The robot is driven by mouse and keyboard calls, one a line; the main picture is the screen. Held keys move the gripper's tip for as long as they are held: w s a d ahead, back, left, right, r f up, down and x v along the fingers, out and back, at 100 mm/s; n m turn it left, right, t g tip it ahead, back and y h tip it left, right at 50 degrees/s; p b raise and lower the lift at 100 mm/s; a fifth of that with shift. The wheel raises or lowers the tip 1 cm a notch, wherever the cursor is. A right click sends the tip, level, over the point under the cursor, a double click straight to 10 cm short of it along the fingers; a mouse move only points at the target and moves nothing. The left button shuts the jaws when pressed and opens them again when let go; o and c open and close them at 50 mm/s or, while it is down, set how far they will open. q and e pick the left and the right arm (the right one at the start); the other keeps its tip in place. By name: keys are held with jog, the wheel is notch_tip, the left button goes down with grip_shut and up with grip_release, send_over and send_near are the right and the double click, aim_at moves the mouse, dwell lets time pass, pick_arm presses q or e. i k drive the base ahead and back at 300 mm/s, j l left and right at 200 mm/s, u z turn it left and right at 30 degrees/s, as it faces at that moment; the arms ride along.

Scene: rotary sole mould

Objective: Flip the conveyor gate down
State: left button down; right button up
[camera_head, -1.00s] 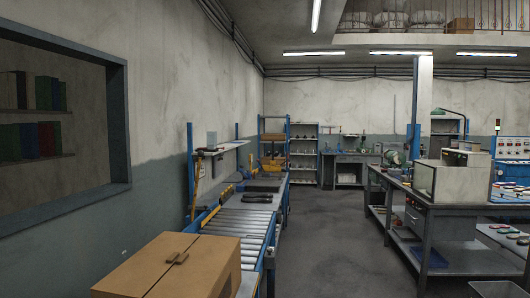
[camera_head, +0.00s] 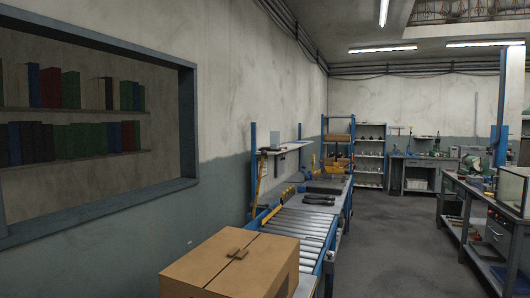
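A roller conveyor (camera_head: 301,226) with a blue frame runs away from me along the left wall. A cardboard box (camera_head: 232,267) is at its near end and hides part of it. A raised yellow piece (camera_head: 279,204) shows at the conveyor's left edge, near the far end of the rollers. It may be the conveyor gate, but it is too small to be sure. Neither of my grippers is in view.
Beyond the rollers, a bench (camera_head: 331,188) carries dark shoe soles (camera_head: 319,200). A grey workbench (camera_head: 481,219) stands at the right. The grey floor (camera_head: 391,248) between them is clear. A wall window (camera_head: 95,130) shows shelves of binders.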

aim_at(263, 152)
jog(key=i+l+u, duration=0.1)
jog(key=i+l, duration=3.2)
jog(key=l, duration=0.15)
jog(key=i+j+u, duration=0.05)
